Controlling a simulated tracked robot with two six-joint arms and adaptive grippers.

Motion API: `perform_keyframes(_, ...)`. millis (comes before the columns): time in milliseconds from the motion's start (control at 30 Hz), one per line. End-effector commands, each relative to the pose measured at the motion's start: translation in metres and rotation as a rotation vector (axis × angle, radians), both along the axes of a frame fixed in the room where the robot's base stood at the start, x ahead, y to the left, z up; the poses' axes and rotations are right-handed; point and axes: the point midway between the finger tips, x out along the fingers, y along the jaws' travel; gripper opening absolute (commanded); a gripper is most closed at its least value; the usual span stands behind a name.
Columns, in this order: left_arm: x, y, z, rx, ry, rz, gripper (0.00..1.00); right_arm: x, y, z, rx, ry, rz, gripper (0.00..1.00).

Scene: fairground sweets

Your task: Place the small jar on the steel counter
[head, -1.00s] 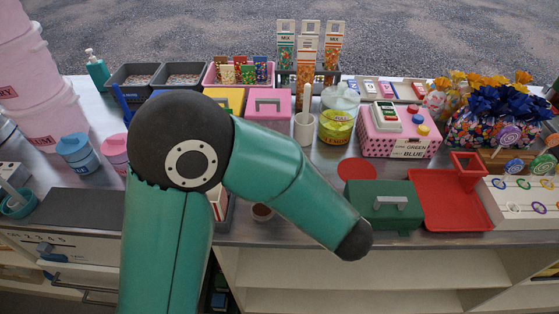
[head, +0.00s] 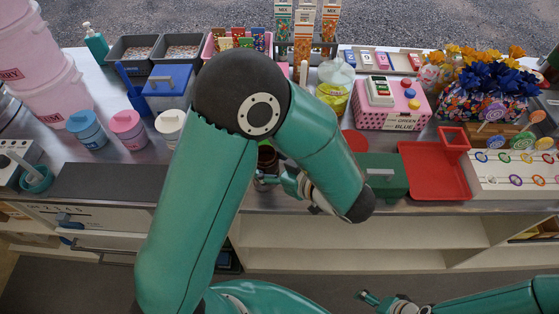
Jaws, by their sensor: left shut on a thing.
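My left gripper (head: 268,181) is at the front edge of the steel counter (head: 225,190), mostly hidden behind my own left arm. It is shut on a small dark brown jar (head: 267,159), which shows only in part beside the arm. I cannot tell whether the jar's base touches the counter. My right gripper (head: 372,299) is low at the bottom of the view, in front of the shelves and away from the counter top. Whether its fingers are open is unclear.
A green box (head: 383,172) and a red tray (head: 432,172) stand right of the gripper. Blue, pink and white lidded pots (head: 128,128) stand to the left. A dark mat (head: 110,183) lies at the front left.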

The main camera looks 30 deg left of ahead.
Motion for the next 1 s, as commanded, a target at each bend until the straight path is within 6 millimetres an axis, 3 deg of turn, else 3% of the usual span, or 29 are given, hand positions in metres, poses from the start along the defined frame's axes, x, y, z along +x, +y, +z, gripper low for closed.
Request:
perform_keyframes(167, 0.005, -0.002, 0.000, 0.001, -0.002, -0.095, 0.00, 0.000, 0.000, 0.000, 0.000, 0.000, 0.000, 0.90)
perform_keyframes(300, 0.041, -0.014, 0.011, -0.003, -0.012, -0.234, 0.00, 0.000, 0.000, -0.004, 0.000, 0.000, 0.000, 0.90)
perform_keyframes(433, 0.088, -0.029, 0.033, -0.007, -0.025, -0.379, 0.00, 0.000, 0.000, -0.031, 0.000, 0.000, 0.000, 0.90)
perform_keyframes(600, 0.132, -0.044, 0.083, -0.009, -0.031, -0.522, 0.00, 0.000, 0.000, -0.075, 0.000, 0.000, 0.000, 0.90)
perform_keyframes(800, 0.141, -0.047, 0.135, -0.009, -0.021, -0.568, 0.00, 0.000, 0.000, -0.120, 0.000, 0.000, 0.000, 0.90)
perform_keyframes(1000, 0.132, -0.048, 0.147, -0.006, -0.008, -0.581, 0.00, 0.000, 0.000, -0.142, 0.000, 0.000, 0.000, 0.90)
